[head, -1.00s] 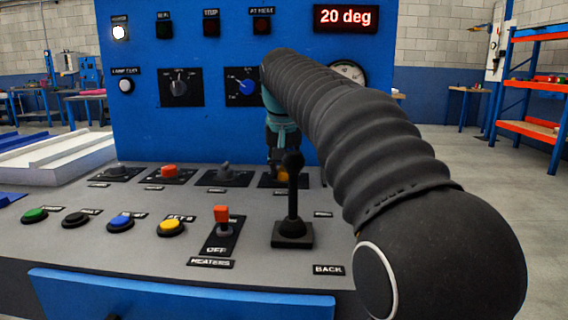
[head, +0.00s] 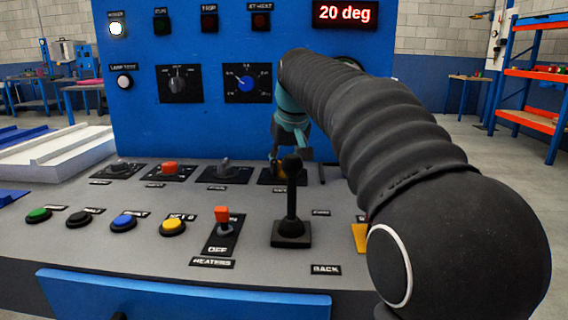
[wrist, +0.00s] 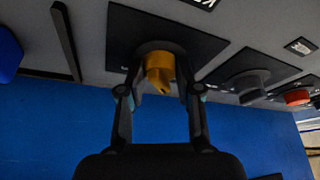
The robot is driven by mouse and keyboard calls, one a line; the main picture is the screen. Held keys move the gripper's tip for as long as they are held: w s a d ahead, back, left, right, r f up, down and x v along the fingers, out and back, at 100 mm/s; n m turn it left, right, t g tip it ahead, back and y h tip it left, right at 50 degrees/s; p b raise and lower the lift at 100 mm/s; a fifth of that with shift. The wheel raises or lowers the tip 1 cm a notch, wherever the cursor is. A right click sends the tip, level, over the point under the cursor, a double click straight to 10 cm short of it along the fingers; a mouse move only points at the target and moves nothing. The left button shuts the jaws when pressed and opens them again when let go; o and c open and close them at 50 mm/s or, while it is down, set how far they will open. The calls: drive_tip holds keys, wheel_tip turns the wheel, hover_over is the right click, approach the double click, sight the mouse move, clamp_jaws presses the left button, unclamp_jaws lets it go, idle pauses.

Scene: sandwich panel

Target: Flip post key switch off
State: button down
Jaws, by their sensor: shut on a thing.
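The post key switch appears to be the yellow key knob (wrist: 159,69) on a dark square plate (wrist: 190,38) in the wrist view. In the head view its plate (head: 265,177) sits at the back right of the grey desk, and my gripper (head: 277,160) mostly hides the knob. In the wrist view my gripper (wrist: 159,88) has a finger on each side of the yellow knob and is shut on it. The knob's exact turn angle is hard to read.
A black lever (head: 291,208) stands just in front of the key switch. A grey rotary switch (head: 225,168) sits to its left. The blue upright panel (head: 210,125) rises behind. A red toggle (head: 222,217) and several buttons are nearer the front.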

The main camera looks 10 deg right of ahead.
drive_tip(key=c, duration=0.8)
unclamp_jaws()
drive_tip(key=shift+r, duration=0.1)
drive_tip(key=v, duration=1.1)
drive_tip(key=shift+s+r, duration=0.15)
drive_tip(key=shift+r, duration=0.25)
